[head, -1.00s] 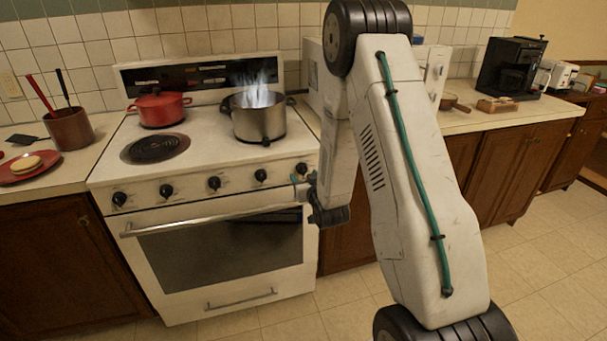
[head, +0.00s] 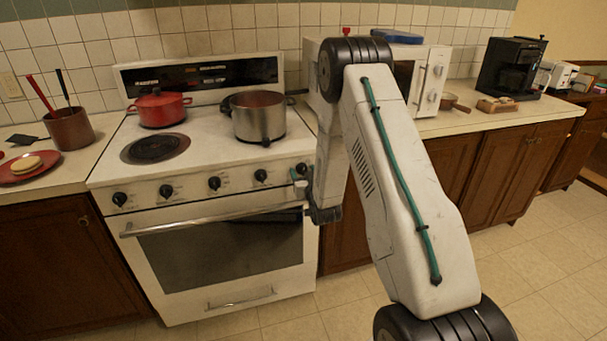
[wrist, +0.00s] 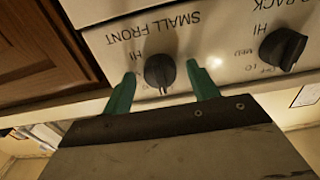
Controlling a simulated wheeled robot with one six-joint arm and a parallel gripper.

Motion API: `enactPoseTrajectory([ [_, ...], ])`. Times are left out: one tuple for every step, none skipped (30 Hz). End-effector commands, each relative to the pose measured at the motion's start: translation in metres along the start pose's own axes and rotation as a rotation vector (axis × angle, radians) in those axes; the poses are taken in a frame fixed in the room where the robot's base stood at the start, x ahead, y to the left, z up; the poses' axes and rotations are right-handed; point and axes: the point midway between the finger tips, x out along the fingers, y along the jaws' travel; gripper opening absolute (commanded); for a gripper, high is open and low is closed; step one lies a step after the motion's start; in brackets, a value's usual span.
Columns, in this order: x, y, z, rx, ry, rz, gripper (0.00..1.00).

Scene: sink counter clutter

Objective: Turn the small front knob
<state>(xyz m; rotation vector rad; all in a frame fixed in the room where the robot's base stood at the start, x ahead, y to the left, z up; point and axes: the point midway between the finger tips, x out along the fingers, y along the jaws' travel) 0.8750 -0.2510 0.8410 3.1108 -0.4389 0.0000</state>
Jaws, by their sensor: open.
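The small front knob (wrist: 160,72) is black and round with a raised grip bar. In the wrist view it sits under upside-down "SMALL FRONT" lettering, between the two green fingers of my gripper (wrist: 161,78). The fingers are apart, one on each side, with a visible gap to the knob. Which mark the knob points to is unclear. In the head view my gripper (head: 300,187) is at the right end of the front panel of the white stove (head: 200,190), and the knob there is mostly hidden by it.
A steel pot (head: 258,120) and a red pot (head: 160,108) stand on the stove. Several other black knobs line the panel, one (wrist: 282,49) close to the right finger in the wrist view. The oven handle (head: 200,218) juts out below. The floor in front is clear.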

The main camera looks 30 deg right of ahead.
Motion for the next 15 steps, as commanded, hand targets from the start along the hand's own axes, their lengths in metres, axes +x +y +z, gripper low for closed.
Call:
enactPoseTrajectory([
  [0.0001, -0.0001, 0.0001, 0.000, 0.000, 0.000, 0.59],
  [0.0001, 0.0000, 0.0001, 0.000, 0.000, 0.000, 0.59],
  [0.0000, -0.0001, 0.0001, 0.000, 0.000, 0.000, 0.59],
  [-0.0001, -0.0001, 0.0001, 0.000, 0.000, 0.000, 0.59],
  [-0.0001, -0.0001, 0.0001, 0.000, 0.000, 0.000, 0.59],
  [-0.0001, -0.0001, 0.0001, 0.000, 0.000, 0.000, 0.48],
  [-0.0002, -0.0001, 0.0001, 0.000, 0.000, 0.000, 0.40],
  [-0.0002, -0.0001, 0.0001, 0.000, 0.000, 0.000, 0.31],
  [-0.0002, -0.0001, 0.0001, 0.000, 0.000, 0.000, 0.20],
  [-0.0003, -0.0001, 0.0001, 0.000, 0.000, 0.000, 0.14],
  [-0.0003, -0.0001, 0.0001, 0.000, 0.000, 0.000, 0.14],
  [-0.0013, -0.0044, 0.0001, 0.000, -0.001, -0.002, 0.14],
  [-0.0010, -0.0028, 0.0001, 0.000, 0.000, -0.001, 0.14],
  [-0.0008, -0.0023, 0.0001, 0.001, 0.000, -0.001, 0.14],
  [-0.0007, -0.0020, 0.0001, 0.003, 0.000, -0.002, 0.14],
])
